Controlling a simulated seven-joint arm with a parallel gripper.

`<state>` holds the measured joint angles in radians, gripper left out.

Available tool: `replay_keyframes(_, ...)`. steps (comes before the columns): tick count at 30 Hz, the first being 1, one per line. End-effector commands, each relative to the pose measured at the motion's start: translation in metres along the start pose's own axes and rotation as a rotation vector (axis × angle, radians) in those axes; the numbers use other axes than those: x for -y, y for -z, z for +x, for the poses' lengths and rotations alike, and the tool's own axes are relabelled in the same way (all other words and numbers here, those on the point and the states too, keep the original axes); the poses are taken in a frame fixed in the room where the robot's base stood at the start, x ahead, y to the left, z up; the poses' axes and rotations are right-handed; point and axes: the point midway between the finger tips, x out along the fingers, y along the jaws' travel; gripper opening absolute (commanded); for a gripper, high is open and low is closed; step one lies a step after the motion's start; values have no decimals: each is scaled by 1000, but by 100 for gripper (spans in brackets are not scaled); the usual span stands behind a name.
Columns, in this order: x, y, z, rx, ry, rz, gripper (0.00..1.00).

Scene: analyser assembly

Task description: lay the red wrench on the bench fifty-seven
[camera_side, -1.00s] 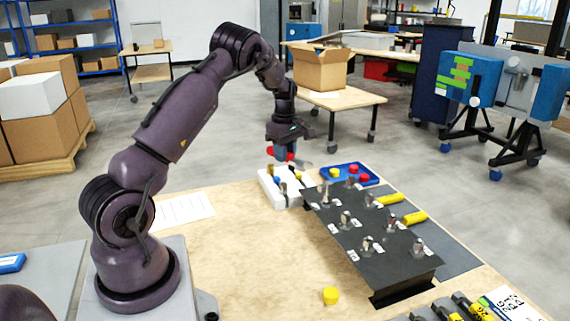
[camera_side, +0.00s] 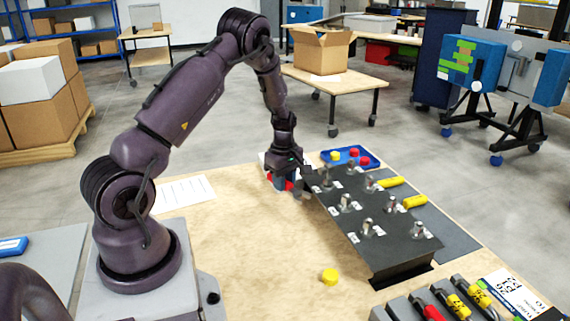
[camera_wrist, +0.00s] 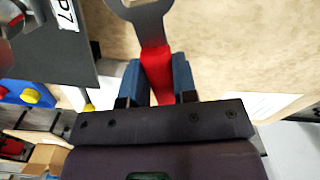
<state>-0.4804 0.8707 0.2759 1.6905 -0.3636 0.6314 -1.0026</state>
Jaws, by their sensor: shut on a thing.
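The red wrench (camera_wrist: 157,72) has a red handle and a grey open-ended head (camera_wrist: 148,16). My gripper (camera_wrist: 158,80) is shut on its handle, with one blue finger on each side. In the side view my gripper (camera_side: 285,182) is low over the bench (camera_side: 240,225), left of the far end of the black raised panel. A little red of the wrench (camera_side: 277,182) shows there; its head is mostly hidden. I cannot tell whether the wrench touches the bench top.
The black panel (camera_side: 385,250) with several metal fittings and white labels stands close to my gripper's right. A blue tray (camera_side: 347,156) with red and yellow caps lies behind it. A yellow cap (camera_side: 330,276) lies in front. The bench's middle is clear.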

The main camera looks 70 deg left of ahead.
Motion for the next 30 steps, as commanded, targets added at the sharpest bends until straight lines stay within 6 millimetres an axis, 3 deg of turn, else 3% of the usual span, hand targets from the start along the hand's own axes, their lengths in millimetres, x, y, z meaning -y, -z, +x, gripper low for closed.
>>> replay_keyframes(15,0,0,49,1,0,-2,0)
replay_keyframes(30,-1,1,56,0,-1,-2,0)
